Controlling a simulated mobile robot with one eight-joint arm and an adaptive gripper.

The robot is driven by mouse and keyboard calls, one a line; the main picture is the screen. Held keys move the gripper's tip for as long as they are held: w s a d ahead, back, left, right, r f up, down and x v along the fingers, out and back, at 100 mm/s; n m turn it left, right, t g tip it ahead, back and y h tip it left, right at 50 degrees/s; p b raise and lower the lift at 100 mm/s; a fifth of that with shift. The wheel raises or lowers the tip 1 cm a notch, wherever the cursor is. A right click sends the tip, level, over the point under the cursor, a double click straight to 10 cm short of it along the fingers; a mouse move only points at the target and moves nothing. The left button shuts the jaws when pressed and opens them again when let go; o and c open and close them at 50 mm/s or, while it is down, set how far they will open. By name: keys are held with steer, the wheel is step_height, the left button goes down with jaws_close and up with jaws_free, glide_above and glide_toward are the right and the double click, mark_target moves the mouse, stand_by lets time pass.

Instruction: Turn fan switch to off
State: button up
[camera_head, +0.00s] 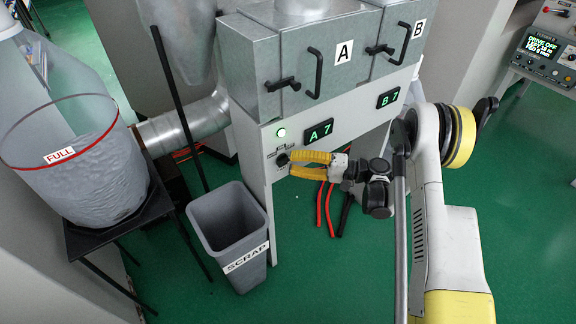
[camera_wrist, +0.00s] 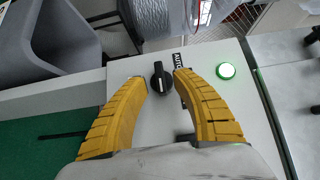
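The fan switch is a black rotary knob (camera_head: 282,159) on the grey front panel of the machine, below a lit green lamp (camera_head: 281,132). In the wrist view the knob (camera_wrist: 160,84) stands between the tips of my yellow fingers, with a gap visible on each side. A dark label, partly hidden by the right finger, reads like "AUTO" (camera_wrist: 179,60). I cannot tell for sure which setting the knob points to. My gripper (camera_head: 292,163) is open and empty, its fingers reaching left to the panel around the knob.
A grey scrap bin (camera_head: 230,222) stands on the floor, left of the panel leg. Displays A7 (camera_head: 319,132) and B7 (camera_head: 388,98) sit on the panel, below hatches with black handles (camera_head: 314,72). A bag marked FULL (camera_head: 75,170) is at the left.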

mark_target(284, 161)
steer(key=shift+w+a, duration=0.25)
steer(key=shift+a, duration=0.7)
jaws_close()
steer(key=shift+r, duration=0.15)
steer(key=n+h+p, duration=0.1)
steer(key=n+h, duration=0.1)
steer(key=h, duration=0.1)
steer(key=shift+s+r+n+p, duration=0.1)
steer(key=shift+r+n+p, duration=0.1)
steer(key=shift+n+p, duration=0.2)
steer(key=shift+a+n+t+h+p, duration=0.1)
steer(key=shift+n+t+h+p, duration=0.4)
steer(key=shift+n+h, duration=0.9)
steer(key=shift+h, duration=0.3)
